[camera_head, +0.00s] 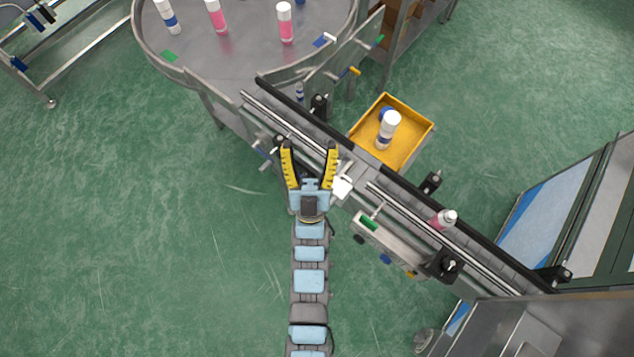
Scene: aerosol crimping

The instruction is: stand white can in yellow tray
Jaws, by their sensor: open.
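A white can with a blue band (387,132) is inside the yellow tray (424,133), and it appears to stand upright. A blue round shape (385,113) shows just behind it in the tray, partly hidden by the can. My gripper (310,148) is open, with its two yellow-and-black fingers spread and nothing seen between them. It is over the near side of the conveyor, left of the tray and apart from it.
The conveyor (400,195) runs diagonally between my gripper and the tray, with rails and black sensor brackets. A pink-and-white can (444,218) is on it. A round table (240,55) at upper left holds several cans. Green floor is open at left.

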